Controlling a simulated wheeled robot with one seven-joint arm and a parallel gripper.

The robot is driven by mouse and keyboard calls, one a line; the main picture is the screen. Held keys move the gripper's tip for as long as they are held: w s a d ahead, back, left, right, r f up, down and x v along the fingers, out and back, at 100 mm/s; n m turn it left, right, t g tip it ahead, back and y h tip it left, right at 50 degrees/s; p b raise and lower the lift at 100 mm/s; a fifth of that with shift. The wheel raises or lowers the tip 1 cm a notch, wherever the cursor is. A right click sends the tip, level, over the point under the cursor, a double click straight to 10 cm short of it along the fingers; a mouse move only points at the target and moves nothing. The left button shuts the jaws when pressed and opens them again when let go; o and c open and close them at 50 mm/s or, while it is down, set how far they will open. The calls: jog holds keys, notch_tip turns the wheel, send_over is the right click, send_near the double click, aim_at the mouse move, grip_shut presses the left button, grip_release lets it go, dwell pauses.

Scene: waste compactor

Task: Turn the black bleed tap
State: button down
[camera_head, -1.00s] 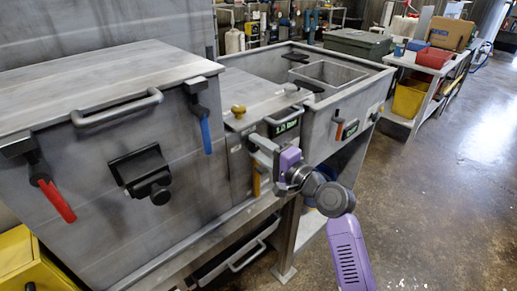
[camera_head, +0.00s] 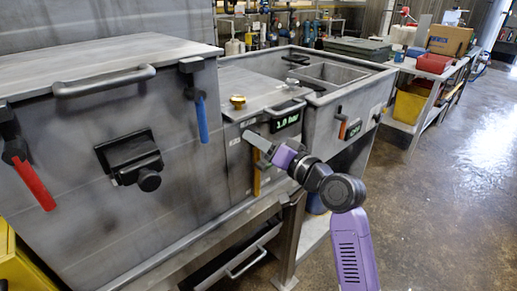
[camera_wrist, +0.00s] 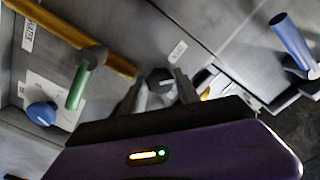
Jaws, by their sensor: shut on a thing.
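The black bleed tap (camera_wrist: 160,77) shows in the wrist view as a small dark round knob with a pale mark, on the grey machine panel. My gripper (camera_wrist: 159,85) has one finger on each side of it and is shut on it. In the head view my gripper (camera_head: 262,146) is at the front panel of the middle unit, below the green "1.0 bar" display (camera_head: 287,121). The tap is hidden there behind the gripper and wrist.
In the wrist view, a green lever (camera_wrist: 79,85), a blue knob (camera_wrist: 42,113) and a yellow bar (camera_wrist: 62,33) are close on the left. A blue handle (camera_wrist: 290,38) is at upper right. In the head view, red (camera_head: 33,185) and blue (camera_head: 201,119) levers hang on the left unit.

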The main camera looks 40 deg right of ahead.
jog(key=shift+f+n+b, duration=0.1)
jog(key=shift+n+b, duration=2.05)
jog(key=shift+n, duration=1.35)
jog(key=c, duration=0.9)
grip_release()
jog(key=s, duration=0.8)
